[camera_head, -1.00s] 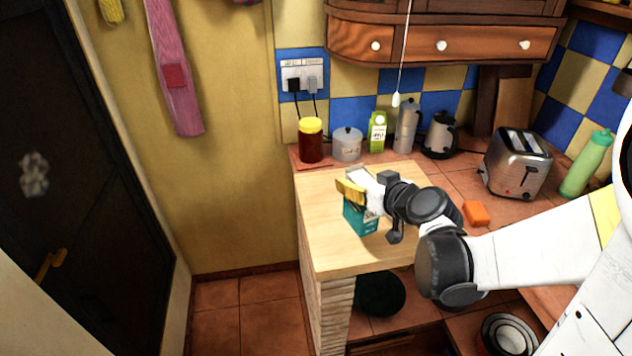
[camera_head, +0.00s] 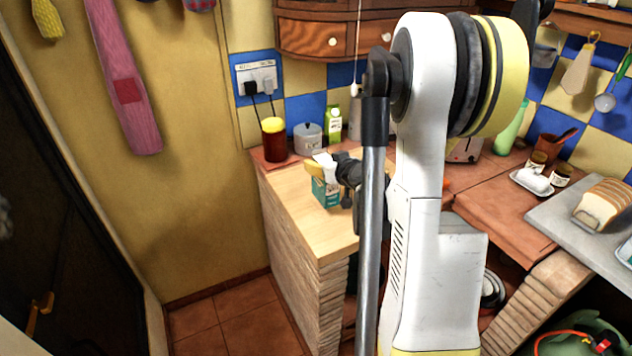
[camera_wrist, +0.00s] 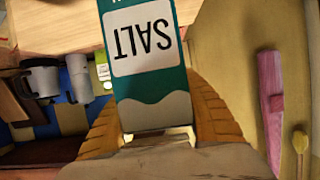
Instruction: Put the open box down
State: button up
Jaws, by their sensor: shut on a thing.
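The open box is a teal and white salt carton (camera_head: 325,192), held over the pale wooden countertop (camera_head: 300,215). In the wrist view its SALT label (camera_wrist: 150,45) appears upside down and its body lies between the fingers. My gripper (camera_head: 320,169) has yellow fingers and is shut on the upper part of the carton; the fingers also flank it in the wrist view (camera_wrist: 158,125). The carton looks close to upright. Its base is low over the wood, but I cannot tell whether it touches. My arm hides the countertop to the right.
A yellow-lidded jar (camera_head: 273,141), a lidded pot (camera_head: 308,140) and a green-white carton (camera_head: 333,125) stand behind, near the wall. The wood in front and left of the salt box is clear up to the counter's edge. A bread loaf (camera_head: 603,203) lies at right.

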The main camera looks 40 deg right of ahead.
notch_tip(320, 180, down, 4)
jog(key=shift+r+b, duration=0.1)
jog(key=shift+b, duration=0.7)
jog(key=shift+a+r, duration=0.1)
jog(key=o, duration=1)
jog(key=shift+f, duration=0.25)
jog(key=o, duration=0.4)
jog(key=shift+c, duration=0.2)
jog(key=shift+r, duration=0.1)
